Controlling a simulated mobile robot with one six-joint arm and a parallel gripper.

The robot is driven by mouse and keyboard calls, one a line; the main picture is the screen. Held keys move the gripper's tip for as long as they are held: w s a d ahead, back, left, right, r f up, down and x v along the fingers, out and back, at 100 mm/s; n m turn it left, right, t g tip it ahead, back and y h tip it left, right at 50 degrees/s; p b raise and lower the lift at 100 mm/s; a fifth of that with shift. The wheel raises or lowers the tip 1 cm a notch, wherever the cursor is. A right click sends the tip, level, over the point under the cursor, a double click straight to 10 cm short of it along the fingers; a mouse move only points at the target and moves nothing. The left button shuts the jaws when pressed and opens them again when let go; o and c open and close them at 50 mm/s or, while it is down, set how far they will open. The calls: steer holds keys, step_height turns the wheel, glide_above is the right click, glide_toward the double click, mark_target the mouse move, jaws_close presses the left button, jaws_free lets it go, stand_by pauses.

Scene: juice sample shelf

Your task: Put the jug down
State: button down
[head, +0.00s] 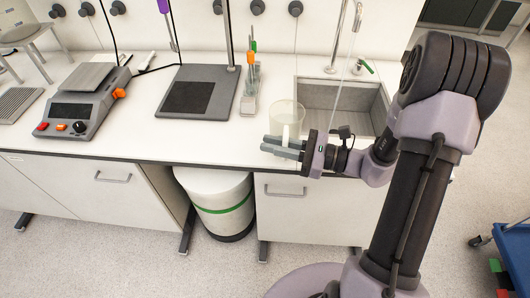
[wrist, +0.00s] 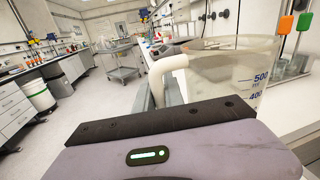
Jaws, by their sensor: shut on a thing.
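The jug (head: 287,112) is clear, with a pale handle and blue volume marks. In the head view it is upright at the front of the white worktop (head: 225,140), just left of the sink (head: 340,97). My gripper (head: 270,145) reaches in from the right, its grey fingers shut on the jug's handle. In the wrist view the jug (wrist: 225,72) fills the upper right, and its handle (wrist: 166,76) runs down behind my gripper's body. The fingertips are hidden there. I cannot tell whether the jug's base touches the worktop.
A rack (head: 250,100) with orange and green-topped tools stands behind the jug. A dark stand base (head: 198,92) and a grey scale (head: 88,102) are further left. Bare worktop lies between the stand and the front edge. A white bin (head: 215,195) stands below.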

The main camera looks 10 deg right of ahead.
steer(key=shift+w+a+f+b, duration=0.3)
steer(key=shift+f+b, duration=0.1)
steer(key=shift+f, duration=0.2)
steer(key=shift+w+a+f+b, duration=0.25)
steer(key=shift+w+f+b, duration=0.1)
steer(key=shift+f, duration=0.25)
steer(key=shift+w+a+f+b, duration=0.3)
steer(key=shift+f+b, duration=0.1)
steer(key=shift+f, duration=0.2)
